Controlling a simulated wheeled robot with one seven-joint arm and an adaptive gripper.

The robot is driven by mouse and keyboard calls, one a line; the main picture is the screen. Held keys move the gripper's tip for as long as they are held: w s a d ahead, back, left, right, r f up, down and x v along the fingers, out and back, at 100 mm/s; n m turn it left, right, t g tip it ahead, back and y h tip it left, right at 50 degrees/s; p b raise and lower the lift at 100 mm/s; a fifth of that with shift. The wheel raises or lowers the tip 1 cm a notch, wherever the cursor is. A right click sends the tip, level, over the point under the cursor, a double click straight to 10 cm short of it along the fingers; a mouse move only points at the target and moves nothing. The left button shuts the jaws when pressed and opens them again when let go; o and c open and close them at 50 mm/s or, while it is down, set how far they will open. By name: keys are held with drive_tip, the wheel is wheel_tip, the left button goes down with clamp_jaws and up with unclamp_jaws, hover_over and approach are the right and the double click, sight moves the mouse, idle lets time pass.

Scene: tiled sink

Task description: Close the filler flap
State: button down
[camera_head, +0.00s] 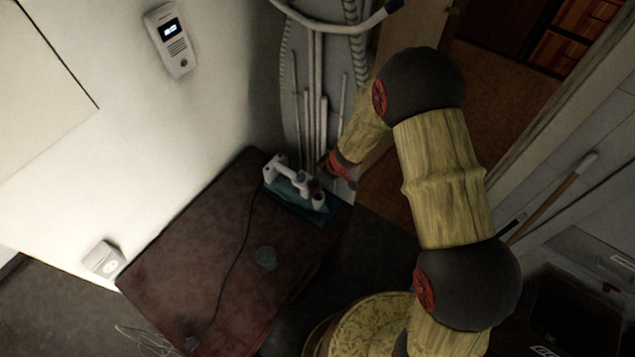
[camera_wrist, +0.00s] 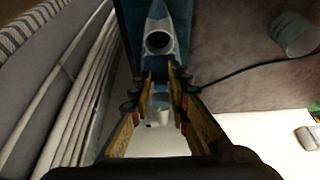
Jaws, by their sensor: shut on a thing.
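The iron (camera_head: 287,191), with a white handle and a teal base, sits on the dark reddish-brown table near its far right corner. In the wrist view its pale blue-white body (camera_wrist: 160,22) shows at top centre, with a dark round opening or knob on it. My gripper (camera_head: 321,183) is at the iron's right end. In the wrist view my gripper (camera_wrist: 162,76) has its fingertips close together against the iron, shut on a small part of it. I cannot make out the filler flap clearly; the fingers partly hide that spot.
A small grey cup (camera_head: 265,258) stands on the table (camera_head: 190,255), and a dark cord runs past it from the iron. An ironing board (camera_head: 297,75) leans upright behind the table. The table's front left is mostly clear.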

drive_tip(key=shift+d+f+b, duration=0.15)
drive_tip(key=shift+b, duration=0.45)
drive_tip(key=s+d+t+y+b, duration=0.1)
drive_tip(key=b, duration=0.4)
drive_tip(key=d+f+t+y+b, duration=0.1)
drive_tip(key=y+b, duration=0.1)
drive_tip(key=b, duration=0.2)
drive_tip(key=shift+s+f+b, duration=0.3)
drive_tip(key=shift+s+b, duration=0.05)
drive_tip(key=shift+b, duration=0.05)
drive_tip(key=t+y+b, duration=0.1)
drive_tip(key=b, duration=0.1)
drive_tip(key=s+d+f+t+y+b, duration=0.1)
drive_tip(key=b, duration=0.1)
drive_tip(key=f+t+y+b, duration=0.1)
drive_tip(key=b, duration=0.1)
drive_tip(key=shift+s+d+f+y, duration=0.1)
drive_tip(key=shift+s+d+y, duration=0.05)
drive_tip(key=shift+d+y, duration=0.2)
drive_tip(key=c, duration=2.6)
unclamp_jaws()
drive_tip(key=shift+r, duration=0.35)
drive_tip(key=shift+o, duration=0.7)
drive_tip(key=shift+r, duration=0.1)
drive_tip(key=o, duration=0.8)
